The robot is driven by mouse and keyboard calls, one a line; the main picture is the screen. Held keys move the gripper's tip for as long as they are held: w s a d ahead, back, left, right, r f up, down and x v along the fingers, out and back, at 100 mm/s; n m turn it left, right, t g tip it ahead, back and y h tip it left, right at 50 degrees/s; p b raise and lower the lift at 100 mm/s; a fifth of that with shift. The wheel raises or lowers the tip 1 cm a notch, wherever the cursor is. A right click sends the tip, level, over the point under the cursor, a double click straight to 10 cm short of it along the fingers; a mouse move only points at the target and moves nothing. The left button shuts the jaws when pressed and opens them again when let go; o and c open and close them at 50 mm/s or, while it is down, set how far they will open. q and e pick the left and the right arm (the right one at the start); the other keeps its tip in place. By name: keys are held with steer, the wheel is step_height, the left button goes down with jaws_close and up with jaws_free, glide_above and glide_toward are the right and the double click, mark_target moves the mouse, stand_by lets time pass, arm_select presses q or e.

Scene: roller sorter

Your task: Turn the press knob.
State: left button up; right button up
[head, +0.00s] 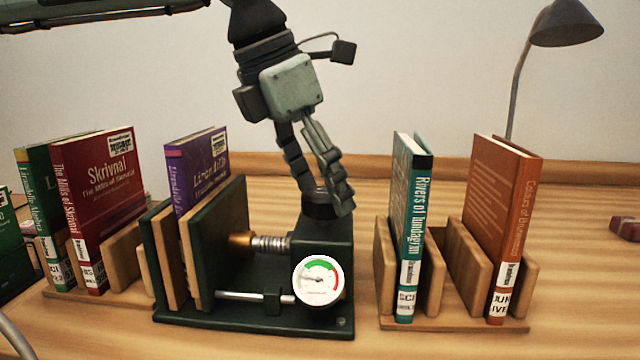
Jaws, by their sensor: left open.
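The book press (330,245) is a dark green frame with a screw and a round dial gauge (319,281) on its front. Its knob (319,208) is a dark round piece on top of the upright block. My left gripper (322,192) comes down from above, open, its two fingers at the knob, one on the left and one in front on the right. The fingers partly hide the knob, and I cannot tell whether they touch it. A purple book (190,165) stands in the press behind the green plate (218,235). My right gripper is not in view.
Wooden racks hold a red book (103,200) and a green one at the left, and a teal book (412,220) and an orange book (505,190) at the right. A lamp (566,24) stands at the back right. The table front right is clear.

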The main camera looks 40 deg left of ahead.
arm_select(q)
steer(key=shift+c, duration=0.6)
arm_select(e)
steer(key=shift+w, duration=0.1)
arm_select(q)
steer(key=c, duration=1)
steer(key=shift+c, duration=0.2)
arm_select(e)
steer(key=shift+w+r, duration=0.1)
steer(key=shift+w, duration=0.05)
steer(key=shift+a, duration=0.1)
